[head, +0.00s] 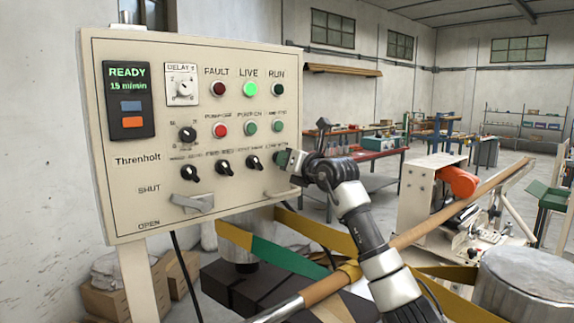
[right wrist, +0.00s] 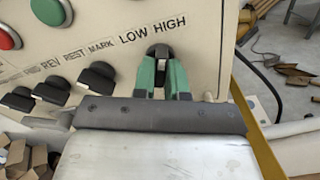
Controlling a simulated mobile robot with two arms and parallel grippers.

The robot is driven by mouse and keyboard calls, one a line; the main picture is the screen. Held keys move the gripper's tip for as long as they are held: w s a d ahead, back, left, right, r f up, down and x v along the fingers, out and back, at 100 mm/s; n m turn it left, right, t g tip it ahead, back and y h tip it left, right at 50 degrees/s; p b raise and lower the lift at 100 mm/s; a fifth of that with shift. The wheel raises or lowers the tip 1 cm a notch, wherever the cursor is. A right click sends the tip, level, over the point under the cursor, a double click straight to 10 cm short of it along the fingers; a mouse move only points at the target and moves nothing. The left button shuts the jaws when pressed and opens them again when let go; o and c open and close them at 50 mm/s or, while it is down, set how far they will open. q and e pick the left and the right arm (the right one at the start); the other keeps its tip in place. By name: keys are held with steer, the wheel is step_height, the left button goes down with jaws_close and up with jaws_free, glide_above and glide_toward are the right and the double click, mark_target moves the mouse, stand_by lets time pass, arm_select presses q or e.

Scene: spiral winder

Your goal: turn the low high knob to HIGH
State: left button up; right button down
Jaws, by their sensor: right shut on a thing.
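The low high knob (right wrist: 158,50) is a small black knob under the printed words LOW and HIGH, at the right end of the bottom row of knobs on the control panel (head: 150,215). My right gripper (head: 287,160) reaches it from the right and hides the knob in the head view. In the right wrist view its two green fingers (right wrist: 162,68) are shut on the knob, one on each side. Which way the knob points is hard to tell, as the fingers cover most of it. My left gripper is not in view.
Three similar black knobs sit to the left, the nearest (head: 253,162) close to my gripper. A green button (head: 278,126) is just above. A metal lever (head: 192,203) sticks out below. A wooden pole (head: 440,222) and yellow band (head: 320,234) lie near my forearm.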

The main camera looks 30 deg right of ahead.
steer(key=shift+r+m, duration=0.15)
steer(key=shift+m, duration=1.05)
steer(key=c, duration=1.2)
jaws_free()
steer(key=shift+d, duration=0.1)
steer(key=shift+o, duration=0.2)
steer(key=s+b, duration=0.5)
steer(key=s, duration=0.6)
steer(key=shift+d, duration=0.4)
